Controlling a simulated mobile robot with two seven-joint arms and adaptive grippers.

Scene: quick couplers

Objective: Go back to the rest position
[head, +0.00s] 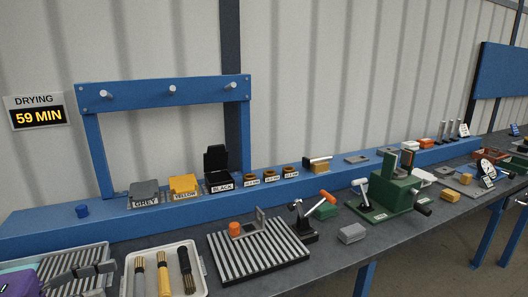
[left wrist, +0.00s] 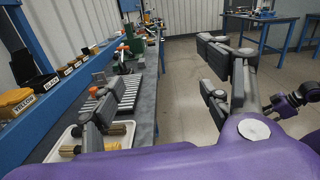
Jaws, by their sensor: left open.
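My left gripper (head: 84,272) shows at the bottom left corner of the head view, with its purple body beside it. It is over the grey ribbed tray (head: 92,255) at the bench's left end. In the left wrist view the left gripper (left wrist: 163,75) has its dark fingers spread wide apart, with nothing between them. One finger is over the bench side and the other over the floor side.
A ribbed plate (head: 268,262), a lever clamp (head: 304,233) and a green vise (head: 392,196) stand further right. Labelled grey, yellow and black boxes line the blue ledge (head: 50,225). Open floor (left wrist: 185,120) lies beside the bench.

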